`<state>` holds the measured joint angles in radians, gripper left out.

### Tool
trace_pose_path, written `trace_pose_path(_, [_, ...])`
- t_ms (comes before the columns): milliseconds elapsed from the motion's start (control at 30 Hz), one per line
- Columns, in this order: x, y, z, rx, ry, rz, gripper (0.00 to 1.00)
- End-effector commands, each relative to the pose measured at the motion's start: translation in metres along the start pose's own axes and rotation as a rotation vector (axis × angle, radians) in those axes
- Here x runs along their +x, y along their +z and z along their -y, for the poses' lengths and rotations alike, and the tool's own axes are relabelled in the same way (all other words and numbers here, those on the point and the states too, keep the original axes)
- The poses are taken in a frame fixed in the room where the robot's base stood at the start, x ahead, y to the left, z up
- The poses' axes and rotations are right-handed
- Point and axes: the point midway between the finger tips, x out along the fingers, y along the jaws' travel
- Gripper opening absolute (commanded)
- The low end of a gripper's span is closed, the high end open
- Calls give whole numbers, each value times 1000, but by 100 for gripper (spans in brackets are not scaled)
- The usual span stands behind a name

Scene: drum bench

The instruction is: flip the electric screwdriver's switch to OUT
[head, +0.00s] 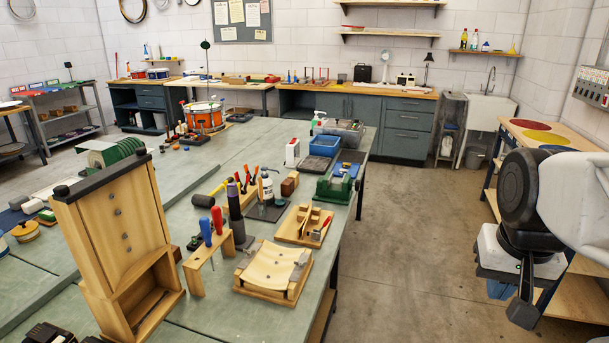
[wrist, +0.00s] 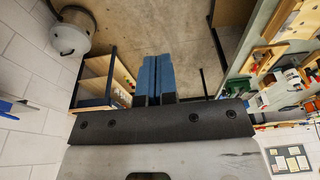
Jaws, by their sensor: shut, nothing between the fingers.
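A dark grey upright cylindrical tool (head: 235,203) stands on the green bench, behind the small wooden rack of screwdrivers. It looks like the electric screwdriver, but I cannot be sure. Its switch and any OUT marking are too small to make out. My gripper (head: 501,291) hangs over the floor at the right of the head view, well apart from the bench and the tool. In the wrist view its two blue fingers (wrist: 156,78) are together with nothing between them. I cannot make out the upright tool in the wrist view.
A tall wooden stand (head: 112,225) rises at the front left of the bench. The wooden rack (head: 205,262) with red and blue screwdrivers and a curved wooden cradle (head: 270,270) stand near the tool. Open floor (head: 420,250) lies between bench and gripper.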

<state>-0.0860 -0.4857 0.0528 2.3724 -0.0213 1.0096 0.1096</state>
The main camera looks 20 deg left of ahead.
Motion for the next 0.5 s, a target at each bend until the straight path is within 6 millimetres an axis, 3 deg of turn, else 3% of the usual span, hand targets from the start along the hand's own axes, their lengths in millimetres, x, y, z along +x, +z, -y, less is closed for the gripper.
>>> trace_pose_path(500, [-31,-98,57,-8,0,42,0])
